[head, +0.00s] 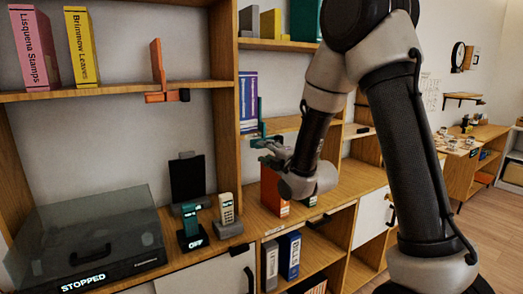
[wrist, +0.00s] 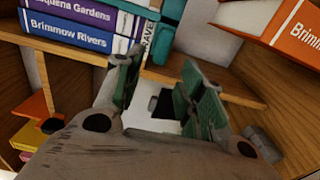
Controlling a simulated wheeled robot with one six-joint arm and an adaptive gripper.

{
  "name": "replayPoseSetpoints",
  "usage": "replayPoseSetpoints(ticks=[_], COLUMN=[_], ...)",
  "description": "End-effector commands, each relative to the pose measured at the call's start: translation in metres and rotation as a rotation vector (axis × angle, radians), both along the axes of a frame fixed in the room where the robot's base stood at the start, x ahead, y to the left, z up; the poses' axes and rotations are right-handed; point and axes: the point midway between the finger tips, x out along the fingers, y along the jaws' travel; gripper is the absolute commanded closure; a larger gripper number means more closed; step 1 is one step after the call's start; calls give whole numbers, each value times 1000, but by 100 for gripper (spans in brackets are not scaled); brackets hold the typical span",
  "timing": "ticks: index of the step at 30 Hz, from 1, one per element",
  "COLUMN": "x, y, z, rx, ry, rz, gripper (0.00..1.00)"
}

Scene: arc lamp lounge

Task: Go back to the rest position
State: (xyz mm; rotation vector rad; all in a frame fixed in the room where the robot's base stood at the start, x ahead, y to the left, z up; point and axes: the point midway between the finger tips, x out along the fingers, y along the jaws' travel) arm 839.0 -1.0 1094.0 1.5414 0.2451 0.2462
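My gripper (head: 270,147) is in front of the shelf unit, above the lower counter and just above an orange book (head: 272,190). In the wrist view my gripper (wrist: 162,88) has its two green-padded fingers spread apart. No object shows held between them. A white surface and a small dark thing show through the gap.
Purple books (head: 248,100) stand on the shelf near my gripper. Binders (head: 289,255) stand below. Open floor (head: 485,225) lies at the right.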

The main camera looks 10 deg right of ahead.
Motion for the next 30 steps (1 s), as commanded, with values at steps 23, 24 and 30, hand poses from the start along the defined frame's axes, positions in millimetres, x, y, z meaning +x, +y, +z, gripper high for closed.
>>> replayPoseSetpoints(ticks=[23, 24, 30], x=[-36, -48, -131], y=[-17, -22, -61], z=[-93, -116, -147], rx=[265, 317, 583], ry=[498, 626, 1095], rz=[-105, -159, -541], gripper=[61, 61, 61])
